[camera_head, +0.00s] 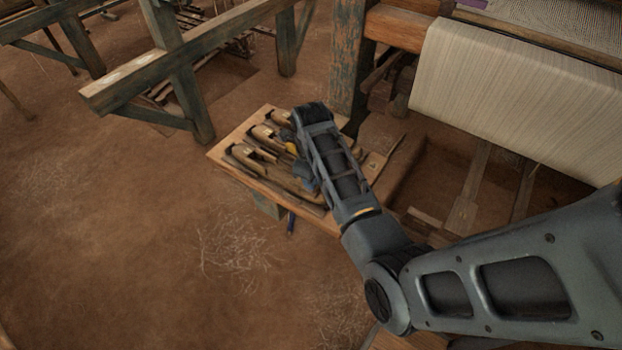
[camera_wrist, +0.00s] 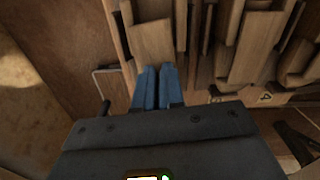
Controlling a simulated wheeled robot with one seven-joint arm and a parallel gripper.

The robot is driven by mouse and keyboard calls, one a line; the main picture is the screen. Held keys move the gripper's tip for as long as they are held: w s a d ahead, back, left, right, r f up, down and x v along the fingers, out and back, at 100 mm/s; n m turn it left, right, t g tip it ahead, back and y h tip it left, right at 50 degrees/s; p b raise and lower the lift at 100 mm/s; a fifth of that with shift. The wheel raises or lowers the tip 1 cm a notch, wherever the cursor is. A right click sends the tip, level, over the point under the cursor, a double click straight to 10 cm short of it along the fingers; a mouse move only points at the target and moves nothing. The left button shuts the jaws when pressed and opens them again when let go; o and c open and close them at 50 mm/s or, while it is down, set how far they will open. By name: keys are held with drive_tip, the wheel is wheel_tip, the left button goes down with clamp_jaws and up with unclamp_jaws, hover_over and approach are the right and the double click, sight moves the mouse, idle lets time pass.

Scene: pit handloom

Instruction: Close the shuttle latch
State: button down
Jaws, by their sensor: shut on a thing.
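Several wooden shuttles (camera_head: 268,176) lie side by side on a wooden board (camera_head: 248,181) in the head view. My arm reaches over the board's right part and hides some of them. In the wrist view, my gripper (camera_wrist: 157,72) has its two blue fingers close together at the near end of a pale wooden piece (camera_wrist: 152,42), shut on it. The contact between the fingertips is mostly hidden. I cannot tell clearly which part is the latch or how far it stands open. Other shuttles (camera_wrist: 253,45) show to the right.
A thick loom post (camera_head: 351,60) stands just behind the board. A roll of pale cloth (camera_head: 515,100) hangs at the right above a pit. A wooden frame (camera_head: 178,75) stands at the back left. The earth floor (camera_head: 110,240) at the left is open, with scattered straw.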

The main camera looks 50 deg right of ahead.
drive_tip(key=shift+m, duration=0.5)
drive_tip(key=c, duration=1.5)
unclamp_jaws()
drive_tip(key=shift+r+b, duration=0.35)
drive_tip(key=shift+r, duration=3.55)
